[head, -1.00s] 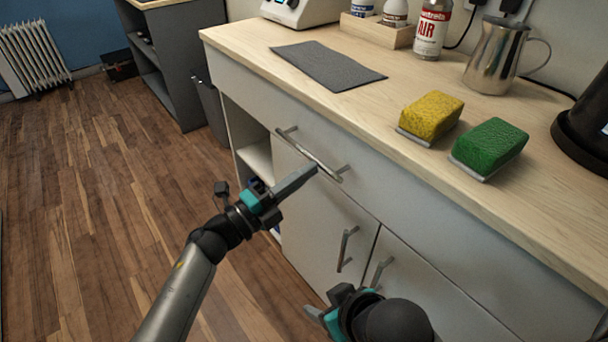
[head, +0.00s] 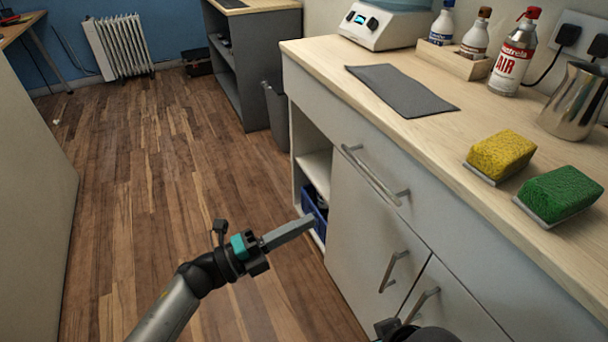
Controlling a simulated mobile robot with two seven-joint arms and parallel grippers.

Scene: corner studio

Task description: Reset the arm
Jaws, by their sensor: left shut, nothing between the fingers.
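My left arm comes in from the bottom left in the head view. Its gripper (head: 290,232) is shut and empty, in the air in front of the cabinet (head: 352,232), left of its doors and apart from the drawer handle (head: 374,177). The drawer looks closed. Part of my right arm shows at the bottom edge, near the lower door handles; its fingertips are out of frame or hidden.
The worktop holds a yellow sponge (head: 500,154), a green sponge (head: 558,192), a grey mat (head: 402,90), a spray can (head: 513,55) and a metal jug (head: 575,102). A blue bin (head: 314,212) sits in the open shelf. Wooden floor (head: 140,190) to the left is clear.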

